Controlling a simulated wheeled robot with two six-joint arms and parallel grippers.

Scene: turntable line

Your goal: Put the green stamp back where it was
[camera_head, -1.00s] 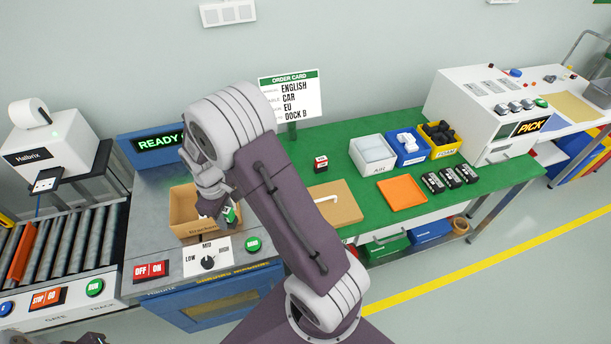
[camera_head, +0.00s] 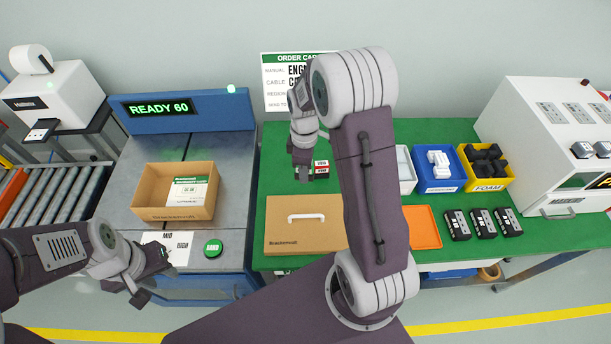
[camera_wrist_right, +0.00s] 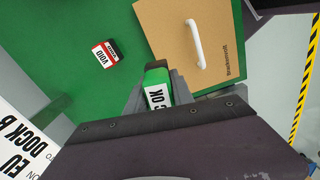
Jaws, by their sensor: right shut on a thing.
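The stamp is hard to make out there. The red VOID stamp (camera_head: 321,168) stands on the green table; it also shows in the right wrist view (camera_wrist_right: 106,54), apart from the green stamp. My left gripper (camera_head: 152,281) looks open and empty near the grey bench's front edge.
An open carton (camera_head: 148,212) with a green-and-white booklet stands on the grey bench (camera_head: 225,165). A brown flat box (camera_head: 305,230) with a white handle lies on the green table (camera_head: 275,185). The order card (camera_head: 285,58) stands behind. Bins and an orange tray (camera_head: 424,228) are right.

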